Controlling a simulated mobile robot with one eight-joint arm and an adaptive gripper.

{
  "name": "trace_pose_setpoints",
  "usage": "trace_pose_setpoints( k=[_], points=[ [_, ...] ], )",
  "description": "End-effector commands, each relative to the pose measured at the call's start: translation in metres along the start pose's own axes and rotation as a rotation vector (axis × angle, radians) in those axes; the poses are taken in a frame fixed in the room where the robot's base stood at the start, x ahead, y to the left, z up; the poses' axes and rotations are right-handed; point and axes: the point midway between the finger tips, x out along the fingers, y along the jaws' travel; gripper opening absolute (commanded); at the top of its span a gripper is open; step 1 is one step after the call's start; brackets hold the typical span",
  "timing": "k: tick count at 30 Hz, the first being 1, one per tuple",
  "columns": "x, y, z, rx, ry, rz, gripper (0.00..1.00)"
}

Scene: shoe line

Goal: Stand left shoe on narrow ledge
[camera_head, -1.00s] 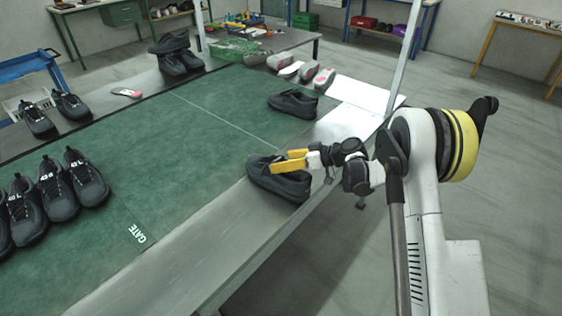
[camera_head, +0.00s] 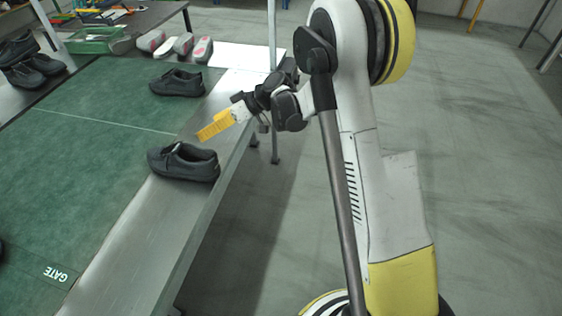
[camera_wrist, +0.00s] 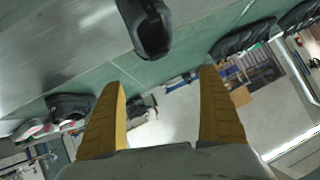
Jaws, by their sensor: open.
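A dark shoe (camera_head: 183,162) sits upright at the boundary of the green mat and the bare metal ledge (camera_head: 135,235) along the table's near side. In the wrist view this shoe (camera_wrist: 153,32) is beyond my fingertips, clear of both. My gripper (camera_head: 203,133) is just above and right of the shoe in the head view, open and empty. The wrist view shows its two yellow fingers (camera_wrist: 162,80) spread wide. Another dark shoe (camera_head: 177,82) stands farther back on the mat. I cannot tell which shoe is the left one.
The green mat (camera_head: 60,190) marked GATE is mostly clear. Pale soles (camera_head: 183,43), a white sheet (camera_head: 245,57) and a post (camera_head: 271,60) are at the far end. Stacked dark shoes (camera_head: 30,68) stand at the left. Open floor lies right.

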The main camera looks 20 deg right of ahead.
Motion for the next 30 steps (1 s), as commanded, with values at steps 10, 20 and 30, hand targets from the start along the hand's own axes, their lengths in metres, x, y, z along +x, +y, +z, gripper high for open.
trace_pose_setpoints(
  k=[10,20,30],
  points=[
    [-0.119,-0.109,-0.012,0.261,-0.204,0.317,0.89],
    [-0.22,-0.199,0.057,0.425,-0.241,0.664,0.89],
    [-0.262,-0.23,0.114,0.479,-0.195,0.853,0.89]
  ],
)
